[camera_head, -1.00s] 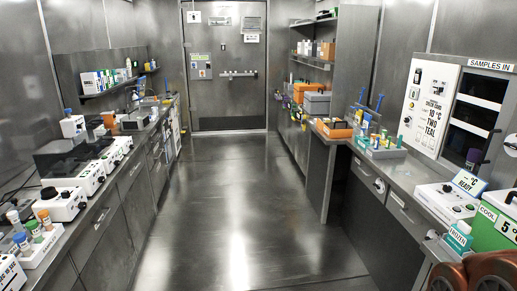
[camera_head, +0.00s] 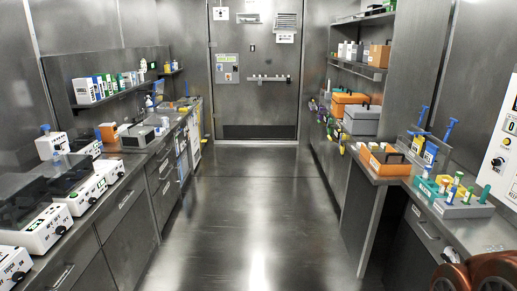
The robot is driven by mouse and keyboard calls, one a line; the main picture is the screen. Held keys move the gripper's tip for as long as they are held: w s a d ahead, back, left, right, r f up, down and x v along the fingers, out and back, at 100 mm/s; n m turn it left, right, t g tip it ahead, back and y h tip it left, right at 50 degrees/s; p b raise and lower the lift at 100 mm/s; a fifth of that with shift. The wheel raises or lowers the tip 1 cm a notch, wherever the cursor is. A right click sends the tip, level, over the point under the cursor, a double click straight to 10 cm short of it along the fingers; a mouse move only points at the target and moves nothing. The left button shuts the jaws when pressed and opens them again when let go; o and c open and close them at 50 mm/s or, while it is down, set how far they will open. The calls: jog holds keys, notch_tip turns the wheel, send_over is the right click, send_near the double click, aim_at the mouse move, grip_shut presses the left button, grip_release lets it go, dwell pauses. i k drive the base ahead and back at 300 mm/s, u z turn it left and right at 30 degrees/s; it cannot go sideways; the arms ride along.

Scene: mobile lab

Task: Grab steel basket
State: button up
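I cannot single out a steel basket for certain. A grey metal carrier (camera_head: 441,158) with blue-handled tools in it stands on the right counter and may be it; its shape is too small to tell. My gripper is not in view. Only a reddish-brown part of my own arm shows at the bottom right corner.
The floor aisle (camera_head: 245,215) is clear up to the closed door (camera_head: 253,100). An orange tray (camera_head: 384,162) and a grey tube rack (camera_head: 462,208) stand on the right counter. White devices (camera_head: 36,228) line the left counter. Grey and orange boxes sit farther back right.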

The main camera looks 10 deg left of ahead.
aim_at(130, 138)
jog(key=u, duration=0.25)
jog(key=i, duration=1.7)
jog(key=u, duration=1.1)
jog(key=i, duration=2)
jog(key=u, duration=1.1)
jog(key=i, duration=1.3)
jog(key=u, duration=0.25)
